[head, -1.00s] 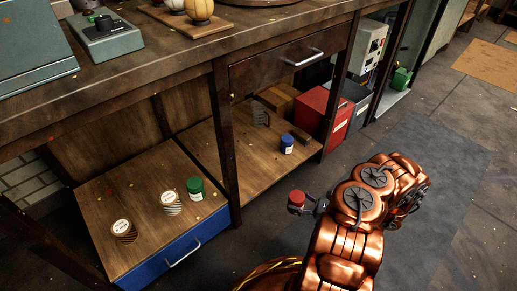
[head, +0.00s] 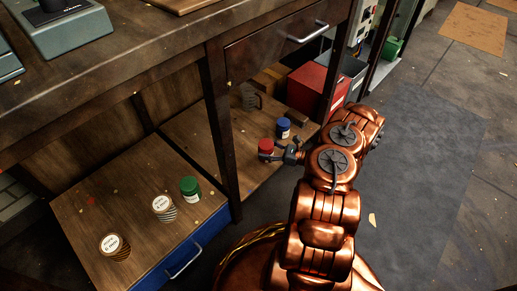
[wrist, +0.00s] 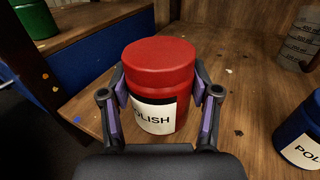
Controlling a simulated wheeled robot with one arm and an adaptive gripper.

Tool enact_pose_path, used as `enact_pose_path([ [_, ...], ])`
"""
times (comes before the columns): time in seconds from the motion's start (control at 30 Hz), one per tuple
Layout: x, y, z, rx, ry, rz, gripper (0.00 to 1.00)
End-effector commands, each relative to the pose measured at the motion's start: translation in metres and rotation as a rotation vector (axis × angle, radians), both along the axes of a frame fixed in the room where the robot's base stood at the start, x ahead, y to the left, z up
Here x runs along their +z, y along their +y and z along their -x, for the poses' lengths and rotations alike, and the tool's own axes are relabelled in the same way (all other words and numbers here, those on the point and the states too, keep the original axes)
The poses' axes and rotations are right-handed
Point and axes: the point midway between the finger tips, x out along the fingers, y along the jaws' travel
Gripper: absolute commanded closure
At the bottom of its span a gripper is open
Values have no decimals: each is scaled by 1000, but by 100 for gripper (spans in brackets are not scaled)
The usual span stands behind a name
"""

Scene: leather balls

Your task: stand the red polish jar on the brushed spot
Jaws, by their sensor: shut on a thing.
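The red polish jar (head: 265,147) is upright between the fingers of my gripper (head: 270,157), at the front of the low wooden shelf (head: 190,130) under the workbench. In the wrist view the red jar (wrist: 160,60) fills the middle, its white label partly showing. My gripper (wrist: 160,90) is shut on its sides. I cannot tell whether the jar's base touches the board; the gripper hides it. I cannot make out a brushed spot with certainty; small bright specks lie on the wood.
A blue polish jar (head: 283,128) stands just right of the red one. A clear graduated beaker (wrist: 298,40) stands behind. A bench leg (head: 221,135) is close on the left.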

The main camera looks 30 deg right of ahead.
Motion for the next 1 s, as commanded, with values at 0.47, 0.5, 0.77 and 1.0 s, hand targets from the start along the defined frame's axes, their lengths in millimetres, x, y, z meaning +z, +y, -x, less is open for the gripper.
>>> enact_pose_path([
  [0.47,-6,-4,-56,1,1,-2,94],
  [0.5,-7,-4,-59,2,0,-1,94],
  [0.77,-41,-5,-61,0,1,-2,94],
  [1.0,-41,-5,-62,0,0,-3,94],
])
